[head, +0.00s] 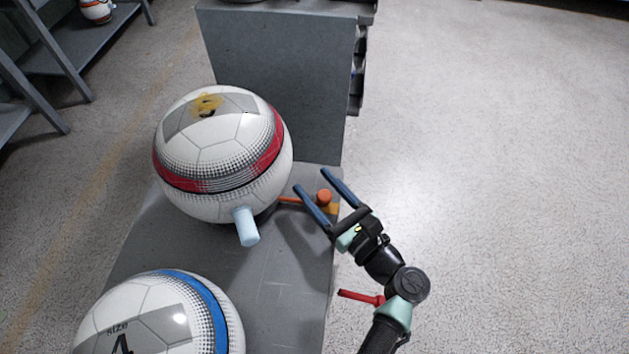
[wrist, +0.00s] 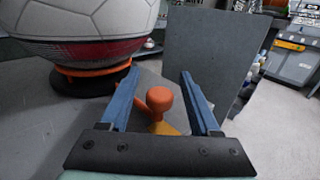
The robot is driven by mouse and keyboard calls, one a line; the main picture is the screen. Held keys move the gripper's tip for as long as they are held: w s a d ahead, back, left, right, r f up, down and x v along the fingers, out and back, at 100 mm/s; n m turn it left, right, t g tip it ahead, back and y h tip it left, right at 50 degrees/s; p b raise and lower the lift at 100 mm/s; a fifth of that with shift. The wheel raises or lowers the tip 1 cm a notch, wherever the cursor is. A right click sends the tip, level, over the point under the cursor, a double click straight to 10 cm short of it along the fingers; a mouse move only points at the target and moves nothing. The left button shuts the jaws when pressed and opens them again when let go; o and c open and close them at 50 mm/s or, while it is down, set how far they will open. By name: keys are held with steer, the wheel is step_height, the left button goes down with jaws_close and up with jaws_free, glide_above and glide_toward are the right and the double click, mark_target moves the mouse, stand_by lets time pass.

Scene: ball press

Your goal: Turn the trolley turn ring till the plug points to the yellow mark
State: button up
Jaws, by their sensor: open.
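The white ball with a red band (head: 222,150) sits on the grey trolley top, and its lower part shows in the wrist view (wrist: 85,25). A pale blue plug (head: 246,227) sticks out of its front, pointing toward the lower edge of the head view. The orange turn ring (wrist: 92,71) lies under the ball, with an orange knob (head: 324,196) on an arm to the right. A yellow patch (head: 333,209) shows beside the knob at the trolley edge. My gripper (head: 312,180) is open. In the wrist view the knob (wrist: 159,98) appears between its blue fingers; contact cannot be told.
A second ball with a blue band (head: 165,318) sits nearer on the trolley. A grey upright panel (head: 280,80) stands behind the first ball. A red bar (head: 360,297) lies beside my arm. The floor to the right (head: 500,150) is clear.

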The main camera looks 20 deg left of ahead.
steer(key=shift+w+a, duration=0.3)
steer(key=shift+a, duration=0.25)
jaws_close()
stand_by(1.1)
